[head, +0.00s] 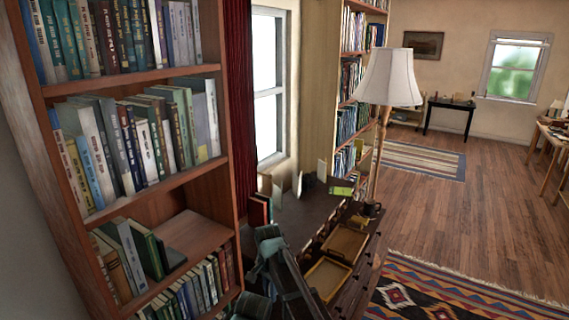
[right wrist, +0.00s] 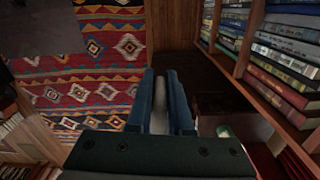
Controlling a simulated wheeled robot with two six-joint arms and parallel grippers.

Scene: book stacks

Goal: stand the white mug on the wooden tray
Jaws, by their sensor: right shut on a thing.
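In the right wrist view my right gripper (right wrist: 161,78) has its blue fingers shut on a narrow pale thing, which I take to be the white mug (right wrist: 160,98); the fingers and palm hide most of it. In the head view part of my arm shows low in the middle, and the mug cannot be made out there. Two tan wooden trays lie on the dark desk to the right of the arm: a farther one (head: 345,243) and a nearer one (head: 327,279). Both look empty. My left gripper cannot be made out.
A tall bookcase (head: 222,178) full of books stands close on the left. A dark mug (head: 371,208) stands at the desk's right side, near a floor lamp (head: 388,78). Upright books (head: 259,208) stand on the desk's left. A patterned rug (head: 450,295) covers floor at the right.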

